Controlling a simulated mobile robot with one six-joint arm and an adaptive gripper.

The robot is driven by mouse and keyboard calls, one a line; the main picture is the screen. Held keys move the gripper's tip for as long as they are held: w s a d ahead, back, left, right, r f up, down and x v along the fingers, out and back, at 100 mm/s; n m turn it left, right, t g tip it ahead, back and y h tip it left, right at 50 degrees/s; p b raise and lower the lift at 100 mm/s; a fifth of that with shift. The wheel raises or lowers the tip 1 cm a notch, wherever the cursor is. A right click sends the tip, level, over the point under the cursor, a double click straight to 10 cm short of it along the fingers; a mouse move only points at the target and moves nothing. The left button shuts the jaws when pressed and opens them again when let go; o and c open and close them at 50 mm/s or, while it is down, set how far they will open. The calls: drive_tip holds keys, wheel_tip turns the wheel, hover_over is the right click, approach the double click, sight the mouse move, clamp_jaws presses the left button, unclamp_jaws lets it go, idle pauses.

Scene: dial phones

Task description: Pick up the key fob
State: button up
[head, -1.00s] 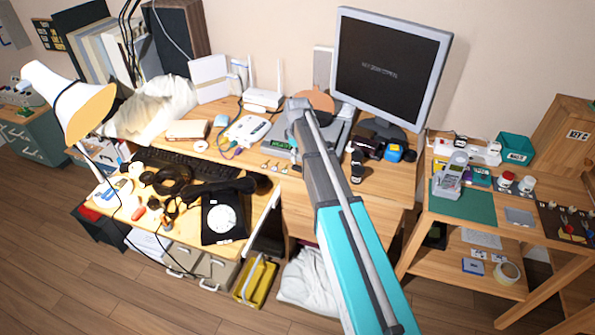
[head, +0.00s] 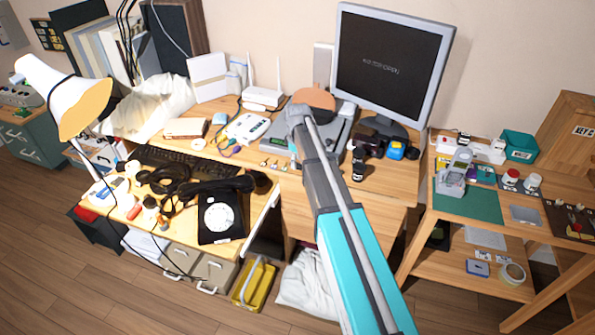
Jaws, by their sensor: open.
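I cannot pick out the key fob for certain. Several small metallic, key-like pieces (head: 274,164) lie on the wooden desk in the head view, left of my arm, too small to identify. Several small dark and red items also lie on a brown board (head: 574,219) at the far right. My arm reaches from the bottom edge up over the desk's middle. Its far end covers part of the desk, and I see no gripper fingers; what they are near is hidden.
A monitor (head: 391,68) stands behind the arm. A black dial phone (head: 221,216), cables and a keyboard (head: 180,163) crowd the left. A white lamp (head: 48,78) rises there.

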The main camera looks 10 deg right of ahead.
drive_tip(key=shift+f+b, duration=0.35)
drive_tip(key=shift+f, duration=0.25)
drive_tip(key=c, duration=0.5)
